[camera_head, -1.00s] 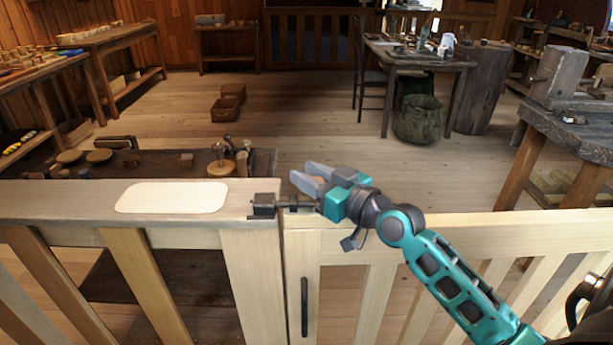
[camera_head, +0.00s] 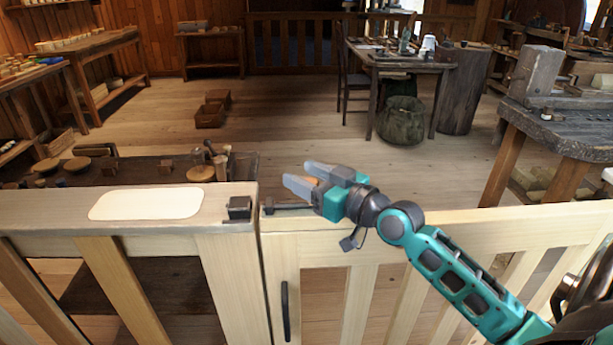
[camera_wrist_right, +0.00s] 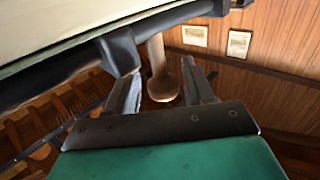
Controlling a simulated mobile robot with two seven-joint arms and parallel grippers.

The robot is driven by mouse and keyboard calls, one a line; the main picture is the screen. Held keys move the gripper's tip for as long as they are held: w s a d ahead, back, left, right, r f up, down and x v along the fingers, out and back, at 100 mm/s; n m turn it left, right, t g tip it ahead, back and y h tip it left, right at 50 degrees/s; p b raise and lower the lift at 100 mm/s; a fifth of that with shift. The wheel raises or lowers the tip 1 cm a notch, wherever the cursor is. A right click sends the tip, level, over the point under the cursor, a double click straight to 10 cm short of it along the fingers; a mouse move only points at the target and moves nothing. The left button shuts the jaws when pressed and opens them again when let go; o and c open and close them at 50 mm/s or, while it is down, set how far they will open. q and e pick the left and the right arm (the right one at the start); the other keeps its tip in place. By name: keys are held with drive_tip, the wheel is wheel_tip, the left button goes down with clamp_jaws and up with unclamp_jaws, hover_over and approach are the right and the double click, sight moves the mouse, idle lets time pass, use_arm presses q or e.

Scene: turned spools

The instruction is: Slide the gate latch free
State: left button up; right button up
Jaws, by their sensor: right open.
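The dark latch bar (camera_head: 288,208) lies along the top rail of the pale gate (camera_head: 440,222). Its left end is near the gate's left edge, with a small gap to the dark keeper block (camera_head: 240,208) on the fixed post. My right gripper (camera_head: 298,178) is open above the latch bar, its fingers pointing left and away. In the right wrist view, a tan flared knob (camera_wrist_right: 160,75) shows between the open fingers (camera_wrist_right: 162,92); whether either finger touches it I cannot tell. The gripper body hides the bar's right end. My left gripper is not in view.
A fixed fence rail (camera_head: 60,212) with a blank pale plate (camera_head: 147,203) is on the left. A low dark bench (camera_head: 130,172) stands behind it. A black handle (camera_head: 285,310) is on the gate's front. Beyond is open wooden floor (camera_head: 280,130).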

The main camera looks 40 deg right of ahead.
use_arm(q)
drive_tip(key=b, duration=0.1)
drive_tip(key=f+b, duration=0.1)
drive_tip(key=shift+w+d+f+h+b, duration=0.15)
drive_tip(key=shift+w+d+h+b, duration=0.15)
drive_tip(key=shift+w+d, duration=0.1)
use_arm(e)
drive_tip(key=v, duration=1.3)
drive_tip(key=shift+w, duration=0.1)
